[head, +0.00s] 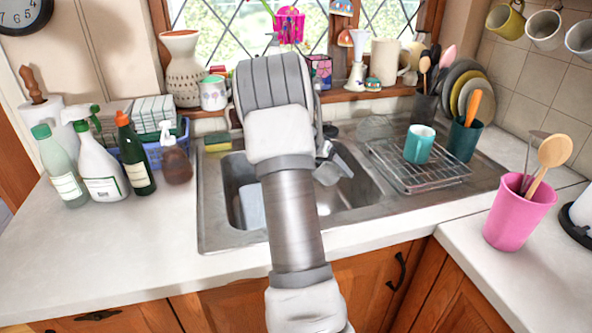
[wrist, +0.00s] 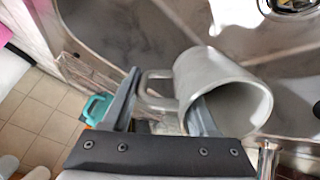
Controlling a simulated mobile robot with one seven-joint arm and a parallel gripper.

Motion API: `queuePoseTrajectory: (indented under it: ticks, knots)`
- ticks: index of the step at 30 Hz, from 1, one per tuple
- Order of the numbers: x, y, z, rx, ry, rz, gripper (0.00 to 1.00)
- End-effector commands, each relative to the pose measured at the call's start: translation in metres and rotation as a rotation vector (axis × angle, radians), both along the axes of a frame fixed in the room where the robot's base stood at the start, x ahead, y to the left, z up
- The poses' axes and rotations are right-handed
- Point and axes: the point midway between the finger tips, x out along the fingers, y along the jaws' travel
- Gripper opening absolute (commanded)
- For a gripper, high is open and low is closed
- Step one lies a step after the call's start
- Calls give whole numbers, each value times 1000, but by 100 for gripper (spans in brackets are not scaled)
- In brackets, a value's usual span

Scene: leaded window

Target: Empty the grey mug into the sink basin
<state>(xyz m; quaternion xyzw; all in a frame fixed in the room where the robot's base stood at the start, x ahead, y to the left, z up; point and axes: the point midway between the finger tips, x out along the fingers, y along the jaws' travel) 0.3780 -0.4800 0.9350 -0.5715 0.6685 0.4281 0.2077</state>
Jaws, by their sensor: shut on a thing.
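The grey mug (head: 327,173) is over the sink basin (head: 368,192) in the head view, tilted, and partly hidden by my arm. In the wrist view the mug (wrist: 200,72) lies on its side, with its mouth facing the lower right and its handle on the left. My gripper (wrist: 165,90) is shut on the mug. One finger shows at the mouth and the other beyond the handle. No liquid shows, and the deep inside of the mug cannot be made out. In the head view my arm hides most of the gripper.
A teal mug (head: 420,143) stands on the wire drying rack (head: 425,178) right of the basin. Bottles (head: 98,155) stand on the left counter. A pink cup (head: 518,212) with utensils is at the right. The windowsill behind is crowded. The front left counter is clear.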

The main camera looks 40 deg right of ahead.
Motion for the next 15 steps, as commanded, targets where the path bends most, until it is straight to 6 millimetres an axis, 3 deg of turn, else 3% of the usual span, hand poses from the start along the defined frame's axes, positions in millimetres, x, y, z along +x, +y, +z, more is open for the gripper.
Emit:
queuePoseTrajectory:
  ticks: [15]
  knots:
    - [-11,-24,-19,272,-123,-4,0]
